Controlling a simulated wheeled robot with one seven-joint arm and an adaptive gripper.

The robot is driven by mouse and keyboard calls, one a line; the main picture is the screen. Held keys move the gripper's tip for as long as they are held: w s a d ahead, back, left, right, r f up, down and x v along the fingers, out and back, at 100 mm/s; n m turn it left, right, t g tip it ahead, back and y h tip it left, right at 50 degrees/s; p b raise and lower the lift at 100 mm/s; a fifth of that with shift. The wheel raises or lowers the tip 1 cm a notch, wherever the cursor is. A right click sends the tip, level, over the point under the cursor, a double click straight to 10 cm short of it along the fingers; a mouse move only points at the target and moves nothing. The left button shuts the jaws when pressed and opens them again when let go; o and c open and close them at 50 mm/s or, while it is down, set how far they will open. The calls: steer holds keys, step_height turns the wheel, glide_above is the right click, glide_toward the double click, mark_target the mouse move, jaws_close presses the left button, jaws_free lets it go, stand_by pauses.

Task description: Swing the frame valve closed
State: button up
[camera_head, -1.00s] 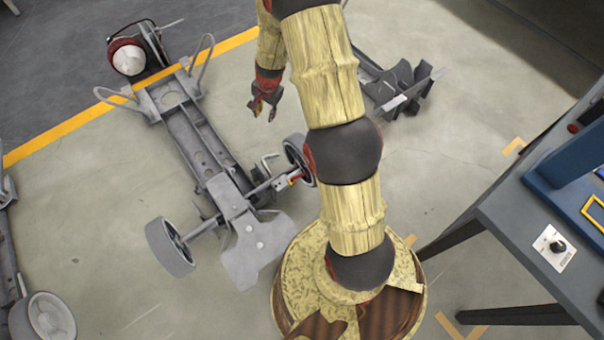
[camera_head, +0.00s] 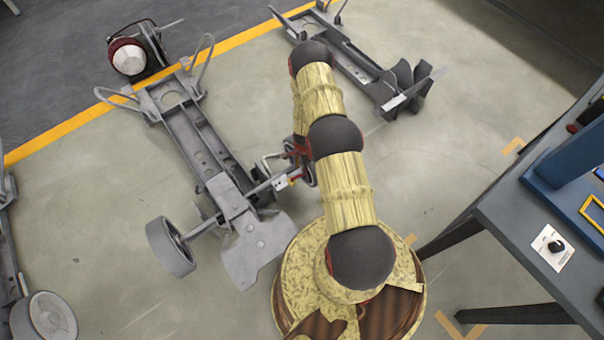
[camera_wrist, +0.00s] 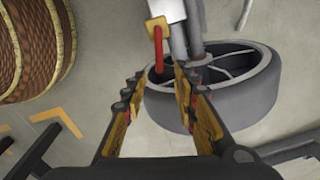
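The frame valve (camera_wrist: 157,25) shows in the wrist view as a yellow block on a pale pipe, with a red handle (camera_wrist: 158,50) pointing down the picture. In the head view the valve (camera_head: 293,181) is a small red and yellow spot on the chassis axle, beside the near wheel. My gripper (camera_wrist: 159,80) is open, its two fingers apart. The handle's free end appears between the fingertips in the wrist view; I cannot tell whether they touch it. In the head view my arm mostly hides the gripper and wheel.
A chassis wheel (camera_wrist: 235,95) lies close beside the right finger in the wrist view. The grey chassis frame (camera_head: 205,145) extends to the upper left. A second frame (camera_head: 350,62) stands behind my arm. A workbench (camera_head: 500,215) is at right. Open floor lies between.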

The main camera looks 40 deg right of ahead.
steer(key=f+b, duration=0.1)
steer(key=f, duration=0.2)
steer(key=f+b, duration=0.2)
steer(key=f, duration=0.2)
steer(key=shift+w+f, duration=0.2)
steer(key=shift+f, duration=0.1)
jaws_close()
stand_by(0.7)
